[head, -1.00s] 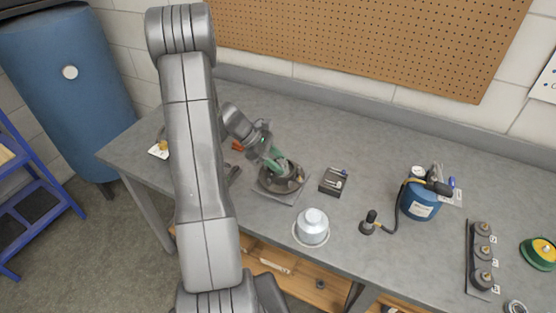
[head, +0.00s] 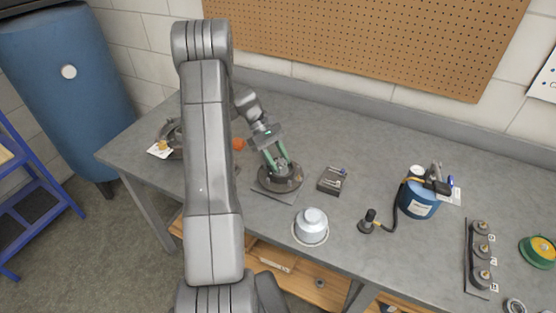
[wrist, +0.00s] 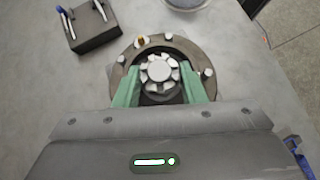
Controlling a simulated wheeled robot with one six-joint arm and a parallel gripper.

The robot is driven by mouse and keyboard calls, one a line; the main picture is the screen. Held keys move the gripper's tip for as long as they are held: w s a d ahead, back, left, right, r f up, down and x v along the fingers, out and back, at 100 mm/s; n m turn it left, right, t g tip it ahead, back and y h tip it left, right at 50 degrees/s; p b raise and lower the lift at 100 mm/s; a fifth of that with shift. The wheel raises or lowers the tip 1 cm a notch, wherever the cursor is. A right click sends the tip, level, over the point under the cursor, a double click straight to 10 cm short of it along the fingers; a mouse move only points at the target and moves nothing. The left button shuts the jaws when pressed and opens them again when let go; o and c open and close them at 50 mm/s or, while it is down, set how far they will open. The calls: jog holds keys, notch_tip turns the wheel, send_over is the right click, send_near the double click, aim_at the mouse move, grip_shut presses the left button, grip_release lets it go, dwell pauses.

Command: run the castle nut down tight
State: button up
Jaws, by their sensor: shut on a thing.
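The castle nut (wrist: 159,73) is a pale slotted ring around a central stub, in the middle of the dark round hub (wrist: 207,56) in the wrist view. My gripper (wrist: 160,82) has its two green fingers against opposite sides of the nut, shut on it. In the head view my gripper (head: 279,167) points down into the hub (head: 293,184), which sits on a flat plate on the bench; the nut itself is too small and covered to make out there. Several bright stud heads stand around the hub's flange.
A small dark box (head: 332,181) with pens stands right of the hub. A blue canister (head: 419,202) with a hose and a rack of knobs (head: 480,250) stand farther right. An orange item (head: 238,144) lies left of my gripper.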

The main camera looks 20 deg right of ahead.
dwell(0.4)
jog(key=o, duration=0.7)
jog(key=shift+w+r, duration=0.1)
jog(key=b+v, duration=0.2)
jog(key=v, duration=1.1)
jog(key=shift+w+r, duration=0.15)
jog(key=shift+r, duration=0.05)
jog(key=p+x, duration=0.2)
jog(key=x, duration=1.1)
jog(key=shift+s+f, duration=0.3)
jog(key=shift+w, duration=0.1)
